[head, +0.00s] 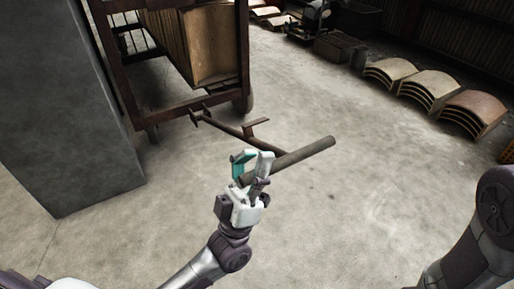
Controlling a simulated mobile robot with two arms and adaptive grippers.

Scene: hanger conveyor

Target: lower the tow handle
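The tow handle is a rusty bar (230,129) that runs out from the foot of the cart, with a thick grey-brown grip bar (306,153) across its near end. The handle stands out over the floor, tilted. My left gripper (252,158) is at the left end of the grip bar, its pale and teal fingers on either side of it. I cannot tell whether the fingers press on the bar. My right gripper is not in view.
The rusty cart frame (183,112) carries wooden boards (213,42). A grey pillar (60,110) stands close on the left. Stacks of curved panels (430,90) lie at the right. The concrete floor (340,200) around the handle is clear.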

